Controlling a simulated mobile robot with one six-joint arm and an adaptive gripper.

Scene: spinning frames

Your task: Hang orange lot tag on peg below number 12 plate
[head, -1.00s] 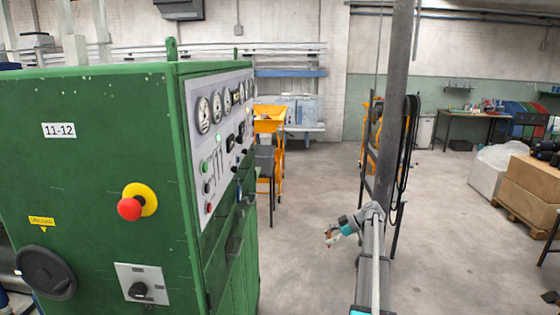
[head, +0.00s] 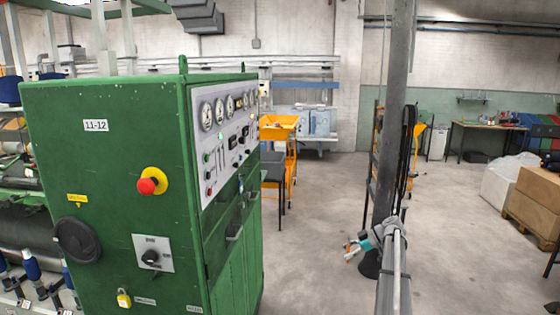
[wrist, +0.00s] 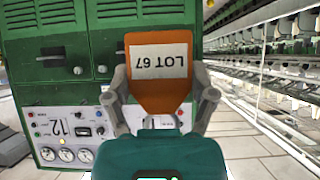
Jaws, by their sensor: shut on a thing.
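The orange lot tag (wrist: 157,93), with a white label reading LOT 67 upside down, is between the fingers of my gripper (wrist: 161,88) in the wrist view. The gripper is shut on it. In the head view my gripper (head: 352,252) is out over the floor, right of the green cabinet and apart from it, with a small orange bit of the tag (head: 349,257) showing. In the wrist view a plate reading 12 (wrist: 82,130) shows on a white gauge panel, at the lower left. I cannot make out the peg.
The green cabinet (head: 120,195) fills the left of the head view, marked 11-12 and carrying a red stop button (head: 147,186). A grey post (head: 395,110) stands close behind my arm. Open floor (head: 320,195) lies between cabinet and post. Boxes (head: 538,195) stand at right.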

